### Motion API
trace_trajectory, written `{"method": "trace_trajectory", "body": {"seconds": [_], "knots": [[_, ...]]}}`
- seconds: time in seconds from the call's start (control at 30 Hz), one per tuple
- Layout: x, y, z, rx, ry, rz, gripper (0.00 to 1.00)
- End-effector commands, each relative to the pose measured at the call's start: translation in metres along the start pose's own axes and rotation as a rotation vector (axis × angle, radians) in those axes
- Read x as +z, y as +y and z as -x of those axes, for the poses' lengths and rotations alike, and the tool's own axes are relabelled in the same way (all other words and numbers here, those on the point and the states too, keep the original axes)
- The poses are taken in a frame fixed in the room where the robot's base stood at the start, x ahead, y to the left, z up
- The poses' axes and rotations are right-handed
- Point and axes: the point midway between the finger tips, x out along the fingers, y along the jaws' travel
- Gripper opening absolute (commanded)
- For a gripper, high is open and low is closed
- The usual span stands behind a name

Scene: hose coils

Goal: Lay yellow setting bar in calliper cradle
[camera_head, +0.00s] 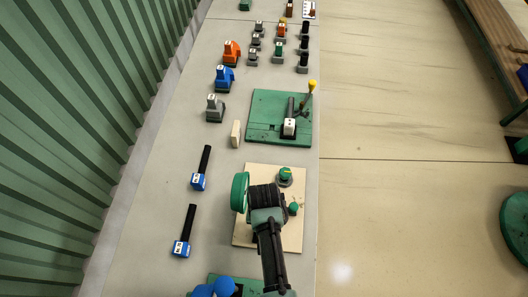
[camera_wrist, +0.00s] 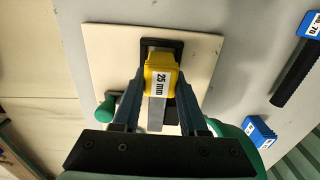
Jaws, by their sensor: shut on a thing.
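In the wrist view my gripper (camera_wrist: 161,84) is shut on the yellow setting bar (camera_wrist: 160,72), whose white label reads 25 mm. A plain grey length (camera_wrist: 156,115) shows below the yellow part, between my fingers. Behind the bar is a dark cradle (camera_wrist: 177,44) on a beige board (camera_wrist: 207,55). The bar overlaps the cradle in this view; I cannot tell whether it touches it. In the head view my gripper is over the beige board (camera_head: 241,237), and my arm hides the bar and the cradle.
A green knob (camera_wrist: 105,108) stands at the board's left side in the wrist view. In the head view a pale block (camera_head: 236,133), a green plate (camera_head: 263,105) and two blue-based black bars (camera_head: 181,247) lie nearby. Several coloured blocks stand farther up the bench.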

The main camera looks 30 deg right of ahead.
Motion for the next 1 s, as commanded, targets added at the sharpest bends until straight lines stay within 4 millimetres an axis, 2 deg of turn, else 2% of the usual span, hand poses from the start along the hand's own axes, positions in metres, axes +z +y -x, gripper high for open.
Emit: {"method": "trace_trajectory", "body": {"seconds": [1.0], "knots": [[-0.0008, -0.0002, -0.007, -0.001, 0.002, 0.0, 0.0]]}}
